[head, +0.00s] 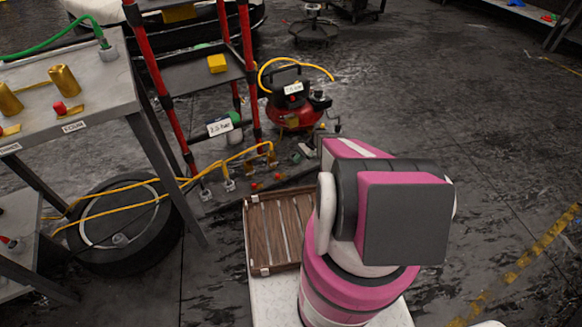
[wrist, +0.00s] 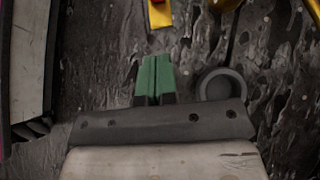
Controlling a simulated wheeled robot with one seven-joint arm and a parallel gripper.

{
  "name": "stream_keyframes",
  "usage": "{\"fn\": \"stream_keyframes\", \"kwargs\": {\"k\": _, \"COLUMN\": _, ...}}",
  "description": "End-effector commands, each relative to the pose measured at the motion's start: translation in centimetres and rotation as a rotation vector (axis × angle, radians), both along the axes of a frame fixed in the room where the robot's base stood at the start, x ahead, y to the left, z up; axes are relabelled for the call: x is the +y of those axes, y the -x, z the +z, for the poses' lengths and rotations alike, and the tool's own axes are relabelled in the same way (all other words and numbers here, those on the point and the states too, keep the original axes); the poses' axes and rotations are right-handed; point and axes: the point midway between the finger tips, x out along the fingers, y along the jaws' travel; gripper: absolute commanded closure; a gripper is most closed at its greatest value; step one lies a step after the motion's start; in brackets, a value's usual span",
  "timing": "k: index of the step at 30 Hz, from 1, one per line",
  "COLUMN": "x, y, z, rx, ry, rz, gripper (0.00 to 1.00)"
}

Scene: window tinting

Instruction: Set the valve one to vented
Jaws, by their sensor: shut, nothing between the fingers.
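Several small valves with red knobs and brass or yellow parts show in the head view. Two red-knobbed fittings (head: 266,182) are low on the floor by the yellow hoses, and another red-knobbed valve (head: 60,107) sits on the metal table at left. I cannot tell which is valve one, nor its setting. In the wrist view, a yellow piece with a red edge (wrist: 159,13) lies just beyond my gripper's tips, apart from them. My gripper (wrist: 155,60) has green fingertips that are together and empty.
A wooden tray (head: 249,235) stands beside my arm. Yellow hoses (head: 130,190) run past a tire (head: 125,262). A red-framed rack (head: 158,85) and a red compressor (head: 294,112) stand behind. A grey ring (wrist: 221,84) is right of my fingers. Floor at right is clear.

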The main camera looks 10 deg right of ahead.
Motion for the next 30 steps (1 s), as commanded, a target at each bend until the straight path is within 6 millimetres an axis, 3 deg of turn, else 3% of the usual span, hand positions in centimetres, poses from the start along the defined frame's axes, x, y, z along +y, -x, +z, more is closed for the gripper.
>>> {"fn": "stream_keyframes", "kwargs": {"k": 9, "x": -2.0, "y": -0.7, "z": 2.0, "rx": 0.000, "ry": 0.000, "rz": 0.000, "gripper": 1.00}}
{"fn": "stream_keyframes", "kwargs": {"k": 25, "x": -2.0, "y": -0.6, "z": 2.1, "rx": -0.002, "ry": 0.001, "rz": 0.001, "gripper": 1.00}}
{"fn": "stream_keyframes", "kwargs": {"k": 28, "x": -1.5, "y": 0.1, "z": 3.5, "rx": -0.025, "ry": 0.016, "rz": 0.028, "gripper": 1.00}}
{"fn": "stream_keyframes", "kwargs": {"k": 30, "x": -0.9, "y": 1.2, "z": 5.8, "rx": -0.066, "ry": 0.042, "rz": 0.077, "gripper": 1.00}}
